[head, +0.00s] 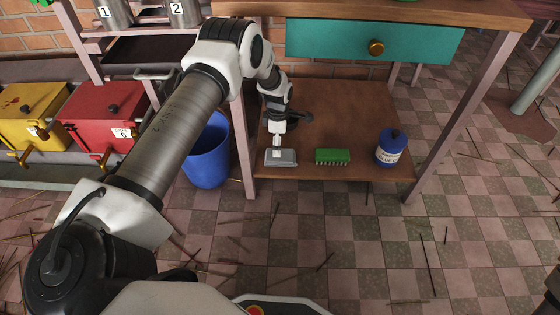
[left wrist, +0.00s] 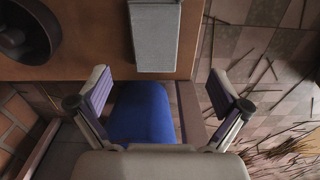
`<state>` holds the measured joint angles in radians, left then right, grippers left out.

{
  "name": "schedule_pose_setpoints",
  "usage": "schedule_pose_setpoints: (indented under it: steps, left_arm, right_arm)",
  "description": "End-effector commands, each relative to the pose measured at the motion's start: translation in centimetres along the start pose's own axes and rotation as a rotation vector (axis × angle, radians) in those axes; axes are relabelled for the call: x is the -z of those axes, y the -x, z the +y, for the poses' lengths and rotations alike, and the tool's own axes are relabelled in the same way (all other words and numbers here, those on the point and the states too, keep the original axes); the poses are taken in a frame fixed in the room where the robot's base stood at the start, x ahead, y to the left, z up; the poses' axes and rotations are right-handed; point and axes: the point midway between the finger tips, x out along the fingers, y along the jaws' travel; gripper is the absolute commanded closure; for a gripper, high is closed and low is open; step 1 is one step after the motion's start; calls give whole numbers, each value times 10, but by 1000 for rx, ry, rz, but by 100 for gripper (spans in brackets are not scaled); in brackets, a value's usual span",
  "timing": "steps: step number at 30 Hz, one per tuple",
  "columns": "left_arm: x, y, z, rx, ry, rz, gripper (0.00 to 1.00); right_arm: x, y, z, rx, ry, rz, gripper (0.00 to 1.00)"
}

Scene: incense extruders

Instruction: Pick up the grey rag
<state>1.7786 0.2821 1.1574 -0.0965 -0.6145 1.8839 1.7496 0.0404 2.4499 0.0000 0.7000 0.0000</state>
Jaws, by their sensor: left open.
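The grey rag (head: 281,158) lies as a small flat block on the lower brown shelf (head: 330,115), near its front left corner. In the left wrist view the rag (left wrist: 155,35) is at the top middle, beyond the fingertips. My left gripper (head: 277,140) is over the shelf at the rag's back edge in the head view. In the left wrist view my left gripper (left wrist: 160,82) has its fingers spread wide with nothing between them. Whether it touches the rag cannot be told.
A green brush (head: 332,156) and a blue jar (head: 391,148) stand right of the rag. A blue bucket (head: 207,155) stands left of the shelf. A table leg (head: 246,150) and the teal drawer (head: 370,42) border the space. A dark round object (left wrist: 28,30) is nearby.

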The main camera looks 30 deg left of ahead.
Motion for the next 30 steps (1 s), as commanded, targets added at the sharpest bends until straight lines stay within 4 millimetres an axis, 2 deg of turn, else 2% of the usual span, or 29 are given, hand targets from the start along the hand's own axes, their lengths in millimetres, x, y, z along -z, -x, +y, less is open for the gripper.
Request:
schedule_pose_setpoints:
  steps: [1,8,15,23,26,28,29,30]
  left_arm:
    - [1,-9,5,-1,26,1,0]
    - [0,-34,7,0,42,2,0]
    - [-5,-76,10,2,40,3,0]
    - [-5,-78,10,0,40,2,0]
    - [-5,-78,10,0,40,2,32]
    - [-5,-78,10,0,39,2,57]
    - [-5,-78,10,0,39,2,65]
    - [-5,-78,10,1,39,2,65]
  right_arm:
    - [0,-12,0,0,0,0,60]
    - [0,-27,0,0,0,1,60]
    - [2,-62,1,-1,-8,6,60]
    - [3,-61,1,-1,-9,8,60]
    - [3,-61,1,-1,-9,7,60]
    - [3,-61,1,-1,-9,7,60]
    - [3,-61,1,-1,-9,7,60]
    - [3,-61,1,-1,-9,7,60]
